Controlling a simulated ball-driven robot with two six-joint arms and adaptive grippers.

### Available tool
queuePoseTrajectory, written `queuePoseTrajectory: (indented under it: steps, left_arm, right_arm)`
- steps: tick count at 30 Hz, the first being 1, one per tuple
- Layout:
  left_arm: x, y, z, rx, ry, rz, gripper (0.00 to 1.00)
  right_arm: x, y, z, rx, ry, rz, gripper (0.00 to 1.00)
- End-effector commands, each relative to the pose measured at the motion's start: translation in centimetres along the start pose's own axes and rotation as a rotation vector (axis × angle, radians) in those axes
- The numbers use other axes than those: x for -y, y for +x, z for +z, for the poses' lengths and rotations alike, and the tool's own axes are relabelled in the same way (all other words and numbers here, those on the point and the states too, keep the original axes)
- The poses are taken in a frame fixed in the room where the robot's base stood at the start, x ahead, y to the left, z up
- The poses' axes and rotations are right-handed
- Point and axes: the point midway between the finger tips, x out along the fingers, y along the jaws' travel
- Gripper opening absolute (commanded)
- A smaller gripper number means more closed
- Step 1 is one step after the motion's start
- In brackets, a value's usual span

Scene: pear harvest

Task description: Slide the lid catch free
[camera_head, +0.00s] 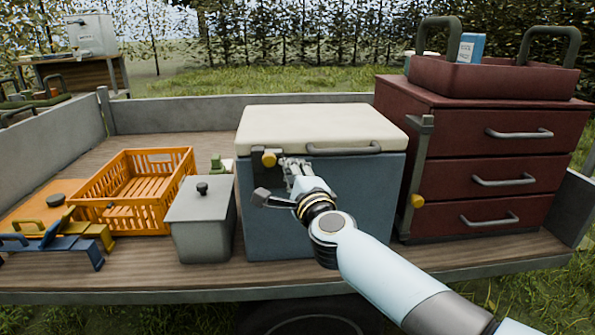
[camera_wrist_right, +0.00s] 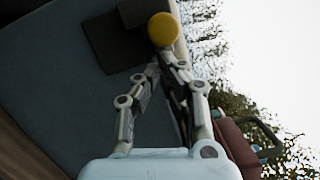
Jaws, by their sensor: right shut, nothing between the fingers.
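The blue box (camera_head: 325,225) stands on the trailer bed with its cream lid (camera_head: 320,125) down. The lid catch is a yellow round knob (camera_head: 269,160) on a dark plate, at the upper left of the box front, just below the lid. The knob also shows at the top of the wrist view (camera_wrist_right: 163,29), beside the dark plate (camera_wrist_right: 113,43). My right gripper (camera_head: 284,164) is shut and empty, just right of the knob. In the wrist view its fingertips (camera_wrist_right: 164,68) lie just below the knob; I cannot tell whether they touch it. My left gripper is not in view.
A grey lidded bin (camera_head: 202,235) and an orange crate (camera_head: 165,215) stand left of the box. A red drawer cabinet (camera_head: 450,160) stands close on the right, with a red tote (camera_head: 490,82) on top. A grey handle (camera_head: 345,149) runs along the lid's front.

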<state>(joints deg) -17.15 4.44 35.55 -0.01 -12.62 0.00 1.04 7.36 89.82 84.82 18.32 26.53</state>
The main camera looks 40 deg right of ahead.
Motion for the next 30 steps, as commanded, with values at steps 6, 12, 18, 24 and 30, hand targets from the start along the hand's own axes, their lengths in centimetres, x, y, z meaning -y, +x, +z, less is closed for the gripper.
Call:
queuePoseTrajectory:
  steps: [6,12,18,24,30]
  left_arm:
    - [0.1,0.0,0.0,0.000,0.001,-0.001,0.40]
    - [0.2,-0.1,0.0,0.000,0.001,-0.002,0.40]
    - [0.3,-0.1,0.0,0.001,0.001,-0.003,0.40]
    - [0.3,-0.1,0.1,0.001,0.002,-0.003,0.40]
    - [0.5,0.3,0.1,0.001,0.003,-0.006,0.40]
  right_arm:
    - [0.0,0.0,0.1,0.000,0.001,0.000,0.00]
    - [-0.6,0.6,2.2,-0.001,0.006,0.000,0.00]
    - [-0.8,0.8,3.1,0.001,0.002,0.000,0.00]
    - [-0.8,0.8,3.0,0.001,0.001,0.000,0.00]
    - [-1.3,0.8,2.9,0.002,0.002,0.001,0.00]
